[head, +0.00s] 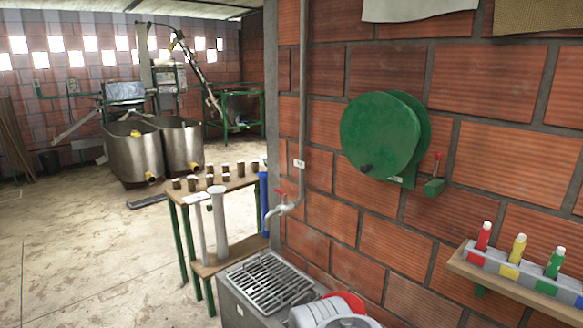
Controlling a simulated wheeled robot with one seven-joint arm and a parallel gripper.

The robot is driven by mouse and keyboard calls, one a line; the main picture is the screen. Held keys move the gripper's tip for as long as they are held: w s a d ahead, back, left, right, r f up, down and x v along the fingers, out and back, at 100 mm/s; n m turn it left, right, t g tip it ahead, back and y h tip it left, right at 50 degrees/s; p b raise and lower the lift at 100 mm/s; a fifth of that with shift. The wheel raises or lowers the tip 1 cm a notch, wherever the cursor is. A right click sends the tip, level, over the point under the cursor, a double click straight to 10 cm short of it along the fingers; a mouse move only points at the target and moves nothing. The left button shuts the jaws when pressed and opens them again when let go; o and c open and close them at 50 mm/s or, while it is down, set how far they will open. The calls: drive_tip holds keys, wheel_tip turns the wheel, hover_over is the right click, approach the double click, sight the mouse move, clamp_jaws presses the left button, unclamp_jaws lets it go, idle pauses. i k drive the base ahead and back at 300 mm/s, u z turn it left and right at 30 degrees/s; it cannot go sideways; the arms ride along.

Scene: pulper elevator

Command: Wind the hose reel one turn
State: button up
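The hose reel is a green round drum (381,132) mounted on the brick wall, right of centre in the head view. Its flat round face is turned toward the left. A small dark crank knob (366,168) sits low on that face. A green bracket with a small pale label (396,180) shows beneath the drum. No hose can be made out on the drum. My gripper is not clearly in view, and nothing is seen touching the reel or its knob.
A green box with a red-tipped lever (435,184) sits right of the reel. A shelf (515,279) with colored bottles juts out lower right. A pipe with a red-handled tap (290,204) stands left, above a metal grate (266,279). Rounded grey and red shapes (345,300) fill the bottom.

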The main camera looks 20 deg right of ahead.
sight(384, 134)
drive_tip(key=z, duration=1.35)
drive_tip(key=k, duration=0.6)
drive_tip(key=u, duration=0.7)
drive_tip(key=i, duration=0.75)
drive_tip(key=u, duration=0.8)
drive_tip(key=i, duration=1.1)
drive_tip(key=z, duration=0.1)
